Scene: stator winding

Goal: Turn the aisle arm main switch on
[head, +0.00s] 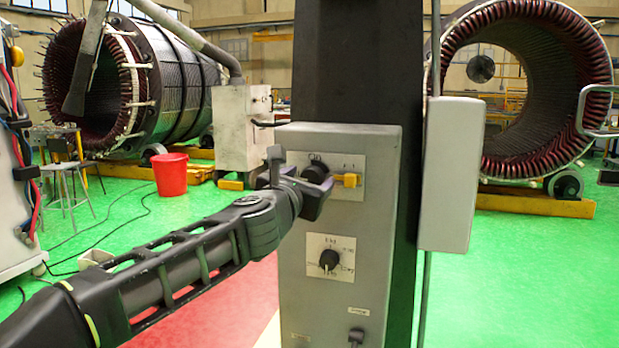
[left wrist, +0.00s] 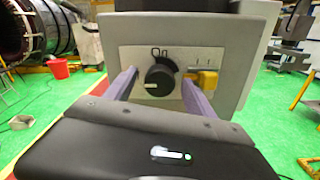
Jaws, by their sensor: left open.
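The main switch is a black rotary knob (head: 315,172) on a white label plate (head: 348,162), high on the front of a grey control box (head: 347,275). In the left wrist view the knob (left wrist: 160,79) has a white mark pointing left, and "On" is printed above it. A yellow piece (head: 347,180) sits right of the knob; it also shows in the left wrist view (left wrist: 201,82). My left gripper (head: 302,182) is open, its two fingers (left wrist: 155,90) on either side of the knob. Contact with the knob cannot be told. My right gripper is not in view.
A second black knob (head: 329,259) sits lower on the box. A dark column (head: 345,60) stands behind it, with a narrow grey box (head: 450,173) to the right. Large stators (head: 530,90) stand behind. A red bucket (head: 170,174) is on the green floor at left.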

